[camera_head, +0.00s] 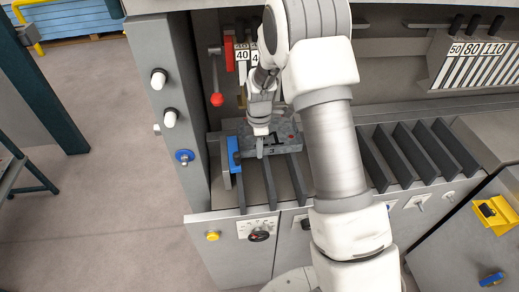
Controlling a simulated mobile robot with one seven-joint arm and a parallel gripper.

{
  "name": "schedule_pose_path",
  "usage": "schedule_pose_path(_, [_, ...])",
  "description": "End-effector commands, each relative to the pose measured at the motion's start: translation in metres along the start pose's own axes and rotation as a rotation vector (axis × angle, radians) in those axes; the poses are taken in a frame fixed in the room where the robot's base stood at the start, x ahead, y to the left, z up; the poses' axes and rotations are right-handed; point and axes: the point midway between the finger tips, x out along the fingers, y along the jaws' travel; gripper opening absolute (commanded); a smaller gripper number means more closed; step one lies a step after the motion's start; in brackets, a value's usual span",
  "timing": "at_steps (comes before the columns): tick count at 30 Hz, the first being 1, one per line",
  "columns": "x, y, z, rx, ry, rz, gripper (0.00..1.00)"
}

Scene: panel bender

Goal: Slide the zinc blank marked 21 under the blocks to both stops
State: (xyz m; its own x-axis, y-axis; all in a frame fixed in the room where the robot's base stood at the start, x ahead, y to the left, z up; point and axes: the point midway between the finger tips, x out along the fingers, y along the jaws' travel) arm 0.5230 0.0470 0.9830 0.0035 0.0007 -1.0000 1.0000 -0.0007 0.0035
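My gripper (261,150) points down over the left end of the machine bed, at a dark grey piece (285,140) lying across the dark slats. A small dark mark like a 3 shows near its front edge, and a small red spot near its right end. I cannot make out a number 21 on any sheet, so I cannot tell which surface is the zinc blank. A blue upright block (233,154), perhaps a stop, stands just left of the grey piece. The fingers are small and partly merged with what lies below; whether they hold anything is unclear.
A red-knobbed lever (217,99) hangs behind on the left, beside tool segments labelled 40 (242,54). A rack of segments marked 50, 80 and 110 (478,65) stands at back right. Dark slats (425,150) rise from the bed. The grey side post (172,90) bounds the left.

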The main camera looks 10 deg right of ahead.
Motion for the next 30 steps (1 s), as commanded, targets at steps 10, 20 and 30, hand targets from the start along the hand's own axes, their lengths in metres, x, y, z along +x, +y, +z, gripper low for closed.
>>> schedule_pose_path(10, [-0.002,0.002,-0.004,-0.002,0.002,0.007,0.19])
schedule_pose_path(20, [0.0,0.0,-0.003,-0.001,0.001,0.002,0.38])
schedule_pose_path(30, [-0.033,0.002,-0.003,0.0,0.002,0.008,0.38])
